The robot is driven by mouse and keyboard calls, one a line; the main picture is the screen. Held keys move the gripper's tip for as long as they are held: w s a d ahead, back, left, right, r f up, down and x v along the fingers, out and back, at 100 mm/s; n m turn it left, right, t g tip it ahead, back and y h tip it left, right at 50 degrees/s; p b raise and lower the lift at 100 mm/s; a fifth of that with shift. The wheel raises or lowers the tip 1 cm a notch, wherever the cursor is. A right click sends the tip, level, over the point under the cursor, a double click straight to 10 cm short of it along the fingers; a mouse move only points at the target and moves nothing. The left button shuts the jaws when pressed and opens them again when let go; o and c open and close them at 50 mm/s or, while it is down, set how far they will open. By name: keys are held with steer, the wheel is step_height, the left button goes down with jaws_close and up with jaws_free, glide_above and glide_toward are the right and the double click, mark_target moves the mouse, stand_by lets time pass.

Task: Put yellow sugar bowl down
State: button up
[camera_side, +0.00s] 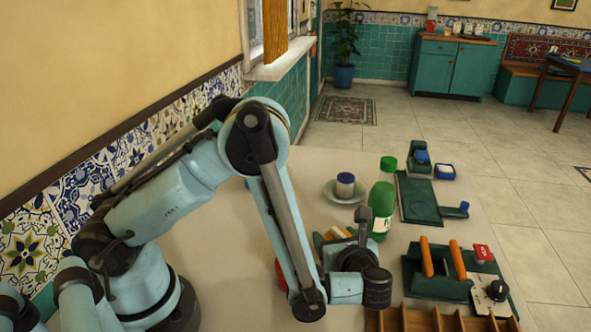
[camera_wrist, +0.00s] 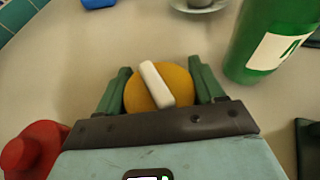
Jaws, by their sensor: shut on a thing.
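The yellow sugar bowl (camera_wrist: 181,84) sits between the two green fingers of my gripper (camera_wrist: 160,88) in the wrist view. A white bar lies across its round yellow top. The gripper is shut on it. In the side view my gripper (camera_side: 337,238) is low over the table, left of the green bottle, and the yellow bowl (camera_side: 341,233) shows only partly behind it. The bowl's underside is hidden, so I cannot tell whether it touches the table.
A green bottle (camera_side: 382,200) stands close right of the bowl. A blue-lidded jar (camera_side: 345,186) stands on a saucer (camera_side: 330,195) behind. A red object (camera_wrist: 32,150) is near at left. Green fixtures (camera_side: 418,200) and a wooden rack (camera_side: 440,320) lie right. Pale table (camera_wrist: 70,80) is clear left of the bowl.

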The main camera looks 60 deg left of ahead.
steer(key=o, duration=1.2)
steer(key=shift+d, duration=0.1)
